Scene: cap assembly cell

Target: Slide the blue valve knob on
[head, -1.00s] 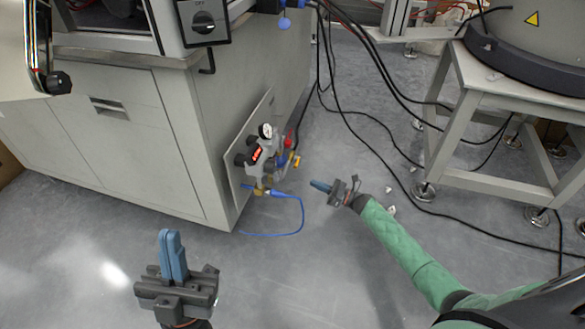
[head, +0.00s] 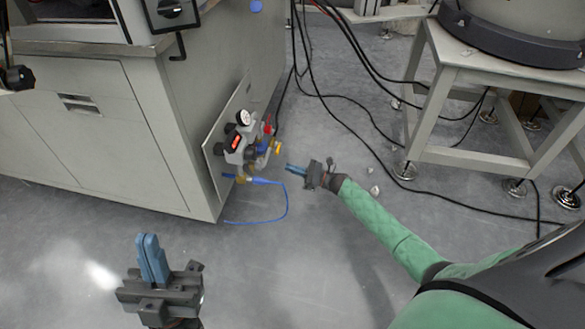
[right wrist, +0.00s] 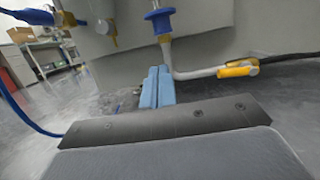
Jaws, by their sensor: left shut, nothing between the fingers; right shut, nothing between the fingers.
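A blue knob-like collar (right wrist: 159,20) sits on a metal stem near the top middle of the right wrist view. In the head view a small blue part (head: 263,147) shows on the valve assembly (head: 238,143), beside a yellow handle (head: 277,147). I cannot tell how far along its stem the blue part sits. My right gripper (head: 289,168) is shut and empty, apart from the assembly, just right of and below the yellow handle. Its blue fingers (right wrist: 157,85) lie together below the collar in the wrist view. My left gripper (head: 150,247) is shut and empty over the floor, far from the valve.
The valve assembly is on a plate (head: 217,135) on the side of a grey cabinet (head: 110,125). A blue hose (head: 286,205) loops below it to the floor. Black cables (head: 345,120) cross the floor towards a metal stand (head: 480,115).

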